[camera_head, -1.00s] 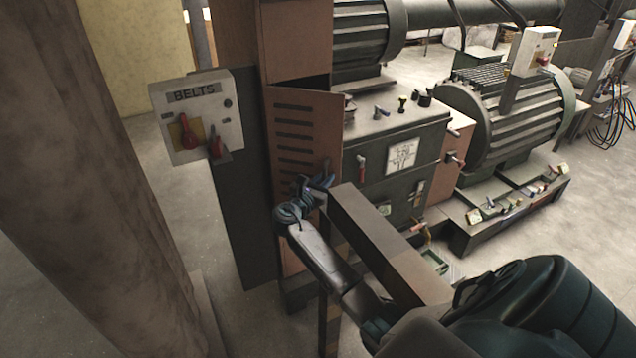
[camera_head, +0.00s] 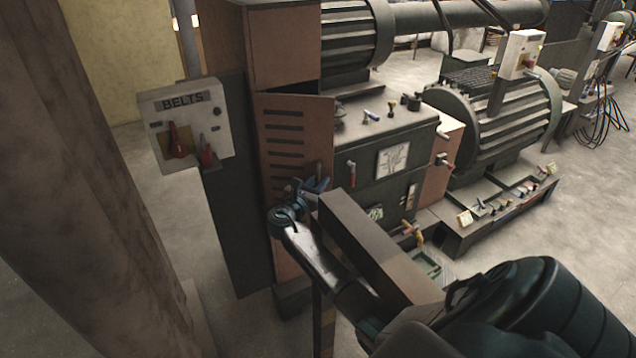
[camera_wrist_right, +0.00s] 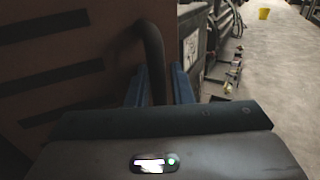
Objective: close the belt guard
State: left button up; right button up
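The belt guard (camera_head: 292,142) is a reddish-brown door with dark slots, hanging on the cabinet in the middle of the head view. It stands ajar, with a dark gap above its top edge. Its dark curved handle (camera_wrist_right: 153,60) shows in the right wrist view beside the slotted panel. My right gripper (camera_head: 314,186) is at the guard's lower right part. In the right wrist view its two blue fingers (camera_wrist_right: 158,88) stand on either side of the handle and appear closed on it. The handle's lower part is hidden behind the gripper body. My left gripper is out of view.
A BELTS switch box (camera_head: 185,125) with red levers is left of the guard. A thick brown column (camera_head: 75,180) fills the left side. A control cabinet (camera_head: 375,155) and motor (camera_head: 505,120) stand to the right. Open floor (camera_head: 560,230) lies at the right.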

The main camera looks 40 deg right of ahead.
jog(key=shift+a, duration=0.1)
jog(key=b+v, duration=0.1)
jog(key=v, duration=0.9)
jog(key=shift+s+a+b, duration=0.15)
jog(key=shift+a+b, duration=0.15)
jog(key=shift+b, duration=0.1)
